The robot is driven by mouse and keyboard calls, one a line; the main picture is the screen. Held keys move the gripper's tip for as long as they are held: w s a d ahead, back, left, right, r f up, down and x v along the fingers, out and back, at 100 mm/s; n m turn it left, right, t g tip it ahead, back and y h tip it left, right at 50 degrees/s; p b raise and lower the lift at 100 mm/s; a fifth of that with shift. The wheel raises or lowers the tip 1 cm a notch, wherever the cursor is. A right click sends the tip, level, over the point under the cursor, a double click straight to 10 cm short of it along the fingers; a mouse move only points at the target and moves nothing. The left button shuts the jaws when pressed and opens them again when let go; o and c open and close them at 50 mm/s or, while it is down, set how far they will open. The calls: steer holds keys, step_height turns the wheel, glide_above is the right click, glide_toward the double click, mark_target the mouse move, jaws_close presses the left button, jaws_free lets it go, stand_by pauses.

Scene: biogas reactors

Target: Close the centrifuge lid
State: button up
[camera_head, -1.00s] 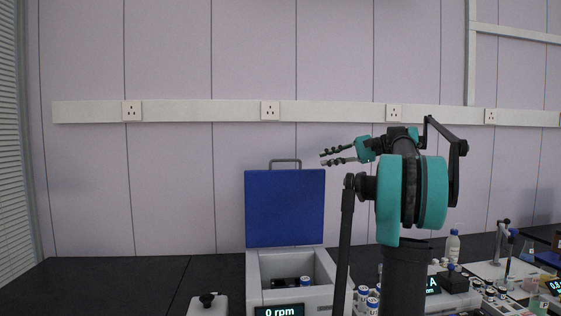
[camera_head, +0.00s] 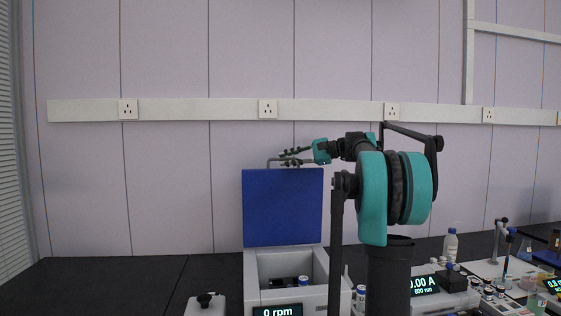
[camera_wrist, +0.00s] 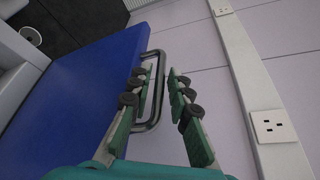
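The centrifuge (camera_head: 263,262) is a white box with a "0 rpm" display on its front. Its blue lid (camera_head: 283,207) stands open and upright at the back, and a grey metal handle (camera_head: 270,161) rises from its top edge. In the wrist view the lid (camera_wrist: 70,85) fills the left and the handle (camera_wrist: 157,88) reaches between the fingers. My gripper (camera_head: 287,157) is at the top of the lid, by the handle. It is open in the wrist view (camera_wrist: 159,85), with one finger on each side of the handle's outer bar. I cannot tell whether either finger touches it.
A blue-capped vial (camera_head: 303,281) stands in the open chamber. A small white device with a black knob (camera_head: 205,303) stands at the left. Bottles and instruments, including one reading 0.00 A (camera_head: 425,285), crowd the right. The wall behind carries a socket rail (camera_head: 200,109).

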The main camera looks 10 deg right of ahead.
steer(key=shift+x, duration=1.3)
steer(key=shift+c, duration=0.3)
jaws_close()
